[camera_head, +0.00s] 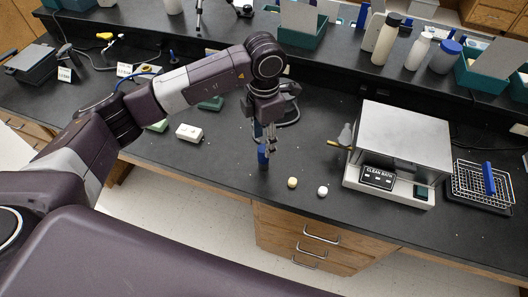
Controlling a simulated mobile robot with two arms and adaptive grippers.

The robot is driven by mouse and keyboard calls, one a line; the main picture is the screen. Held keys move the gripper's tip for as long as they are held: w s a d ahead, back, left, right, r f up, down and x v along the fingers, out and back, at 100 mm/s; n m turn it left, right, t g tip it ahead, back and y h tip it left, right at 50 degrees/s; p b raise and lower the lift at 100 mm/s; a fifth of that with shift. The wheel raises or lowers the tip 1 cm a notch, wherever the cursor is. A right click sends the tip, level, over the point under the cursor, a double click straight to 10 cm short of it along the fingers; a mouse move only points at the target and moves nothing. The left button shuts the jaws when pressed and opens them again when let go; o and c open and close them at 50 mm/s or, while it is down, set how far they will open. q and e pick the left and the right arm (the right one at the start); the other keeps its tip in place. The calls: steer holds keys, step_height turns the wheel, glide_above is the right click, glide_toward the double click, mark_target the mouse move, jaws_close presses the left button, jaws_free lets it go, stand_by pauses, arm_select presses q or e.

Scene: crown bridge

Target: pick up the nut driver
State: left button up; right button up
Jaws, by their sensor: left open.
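My left arm comes in from the left and reaches over the black bench, with its wrist pointing down. My left gripper (270,137) is open above the bench near its front edge. A small upright blue thing (262,156), which looks like the handle of the nut driver, stands just below the fingertips. I cannot tell whether the fingers touch it or are around it. Its lower part is small and hard to make out. My right gripper is not in view.
A clean bath (405,140) stands to the right, with a wire basket (480,185) with a blue handle beyond it. A cream ball (292,183) and a white ball (322,191) lie near the front edge. A white box (189,132) lies left.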

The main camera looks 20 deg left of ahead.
mark_target(262, 148)
arm_select(q)
step_height(262, 148, down, 5)
steer(key=shift+s+a+r+p, duration=0.15)
steer(key=shift+r+p, duration=0.05)
steer(key=shift+p, duration=0.7)
steer(key=shift+f, duration=0.4)
steer(key=shift+c, duration=0.2)
jaws_close()
